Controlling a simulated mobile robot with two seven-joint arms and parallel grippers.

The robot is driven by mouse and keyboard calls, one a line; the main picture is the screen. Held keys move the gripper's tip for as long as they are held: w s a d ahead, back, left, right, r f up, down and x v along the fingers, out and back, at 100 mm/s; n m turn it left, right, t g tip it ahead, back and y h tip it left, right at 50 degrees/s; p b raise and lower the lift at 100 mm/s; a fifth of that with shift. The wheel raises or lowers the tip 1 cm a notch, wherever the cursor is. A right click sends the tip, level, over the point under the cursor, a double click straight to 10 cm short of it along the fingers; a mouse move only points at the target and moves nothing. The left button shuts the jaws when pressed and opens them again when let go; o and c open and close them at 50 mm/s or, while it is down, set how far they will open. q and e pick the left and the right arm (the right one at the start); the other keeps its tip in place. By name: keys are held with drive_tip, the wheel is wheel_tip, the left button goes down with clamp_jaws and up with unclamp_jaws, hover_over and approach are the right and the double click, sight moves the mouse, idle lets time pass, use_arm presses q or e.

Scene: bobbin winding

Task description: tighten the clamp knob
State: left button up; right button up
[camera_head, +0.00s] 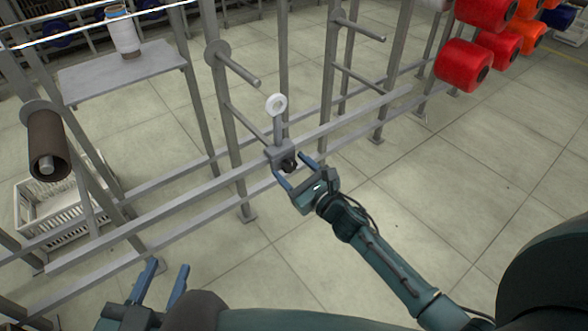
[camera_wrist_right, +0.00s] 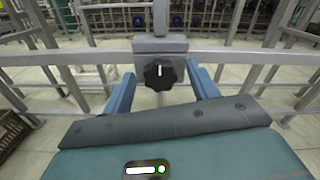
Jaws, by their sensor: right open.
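The clamp knob (camera_head: 289,164) is black with a lobed edge and sits on the front of a grey clamp block (camera_head: 277,152) on the horizontal rail. In the right wrist view the knob (camera_wrist_right: 160,73) shows a white mark pointing straight up. My right gripper (camera_head: 297,168) is open, its blue fingers on either side of the knob and apart from it. The fingers (camera_wrist_right: 161,88) also show in the right wrist view, with the knob between and just beyond them. My left gripper (camera_head: 168,275) is open and empty at the bottom left of the head view.
A post with a white ring guide (camera_head: 276,104) rises from the clamp block. Grey rails (camera_head: 190,210) and uprights with pegs run across the frame. A brown bobbin (camera_head: 47,146) and a white crate (camera_head: 60,205) are at left, red spools (camera_head: 463,66) at upper right.

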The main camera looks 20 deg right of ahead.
drive_tip(key=c, duration=1)
